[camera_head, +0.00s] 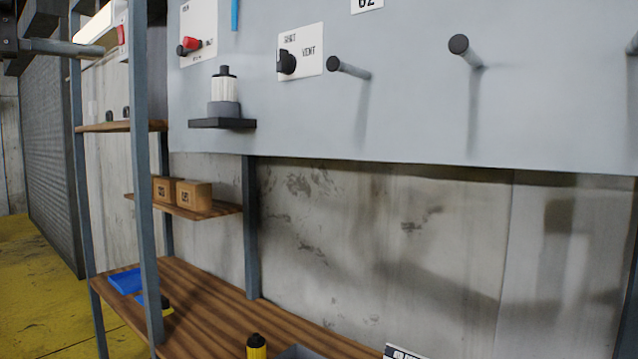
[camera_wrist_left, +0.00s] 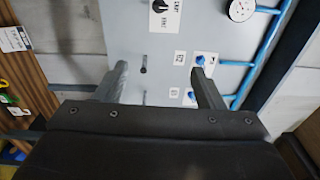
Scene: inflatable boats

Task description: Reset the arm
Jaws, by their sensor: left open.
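My left gripper (camera_wrist_left: 160,72) shows in the left wrist view with its two grey fingers spread apart and nothing between them. It faces a light grey wall panel (camera_wrist_left: 128,32) with knobs, pegs and blue pipes, and is apart from it as far as I can tell. In the head view, a dark grey part of my left arm comes in at the top left corner, in front of the shelf frame; its fingertips cannot be made out clearly there. My right gripper is not in view.
The panel holds a black knob (camera_head: 287,62), a red knob (camera_head: 191,44) and several pegs. A small ledge (camera_head: 222,123) bears a white canister (camera_head: 224,88). Metal shelf posts (camera_head: 146,180) stand at left. Two boxes sit on a shelf; a wooden bench (camera_head: 215,305) runs below.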

